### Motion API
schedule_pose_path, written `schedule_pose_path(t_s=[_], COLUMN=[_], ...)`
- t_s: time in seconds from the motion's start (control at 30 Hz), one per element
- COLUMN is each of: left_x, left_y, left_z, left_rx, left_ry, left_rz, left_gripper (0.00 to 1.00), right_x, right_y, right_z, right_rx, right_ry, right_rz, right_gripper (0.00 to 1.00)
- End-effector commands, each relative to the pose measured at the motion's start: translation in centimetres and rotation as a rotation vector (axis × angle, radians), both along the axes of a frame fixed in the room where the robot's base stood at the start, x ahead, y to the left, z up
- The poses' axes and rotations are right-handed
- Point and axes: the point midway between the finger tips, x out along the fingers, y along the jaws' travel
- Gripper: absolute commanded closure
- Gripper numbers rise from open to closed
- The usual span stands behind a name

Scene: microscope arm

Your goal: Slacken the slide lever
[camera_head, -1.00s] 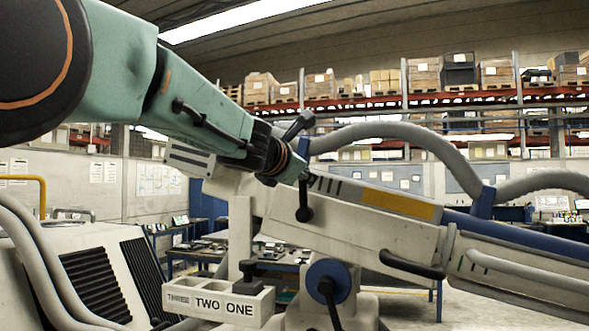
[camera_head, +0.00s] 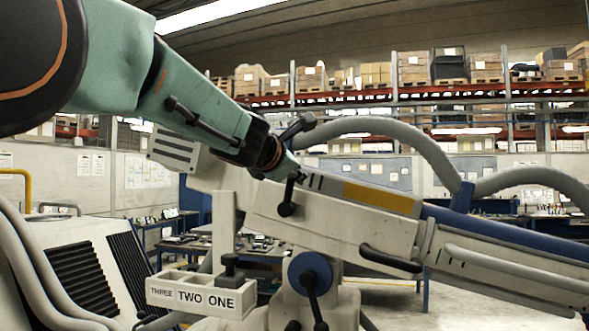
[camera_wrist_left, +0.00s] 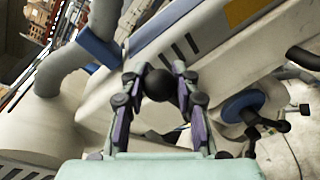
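The slide lever (camera_head: 288,197) appears to be the black lever with a round knob on the near side of the pale microscope arm (camera_head: 335,222). It slants downward beside my left gripper (camera_head: 297,173). In the left wrist view a black ball knob (camera_wrist_left: 159,85), seemingly this lever's, lies between the two fingers of my left gripper (camera_wrist_left: 156,74). The fingers flank it closely. I cannot tell whether they press on it. My right gripper is in neither view.
A blue disc with a black lever (camera_head: 309,274) is below on the arm. A black handle (camera_head: 390,258) is to its right. A box marked THREE TWO ONE (camera_head: 195,297) stands at lower left. Grey hoses (camera_head: 420,140) arch above the arm. Shelves with cartons fill the background.

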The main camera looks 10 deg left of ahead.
Motion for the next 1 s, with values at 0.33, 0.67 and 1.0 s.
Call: schedule_pose_path(t_s=[0.33, 0.67, 1.0], left_x=[-0.04, -0.03, -0.03], left_y=[-0.09, -0.15, 0.03], left_z=[-0.04, -0.02, 0.05], left_rx=[-0.001, -0.001, -0.093], left_ry=[0.001, 0.001, 0.004], left_rz=[0.000, 0.000, 0.000], left_gripper=[0.46, 0.46, 0.46], right_x=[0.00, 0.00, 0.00], right_y=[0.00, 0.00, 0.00], right_z=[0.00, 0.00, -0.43], right_rx=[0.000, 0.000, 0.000], right_ry=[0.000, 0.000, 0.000], right_rz=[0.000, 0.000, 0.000], right_gripper=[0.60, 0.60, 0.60])
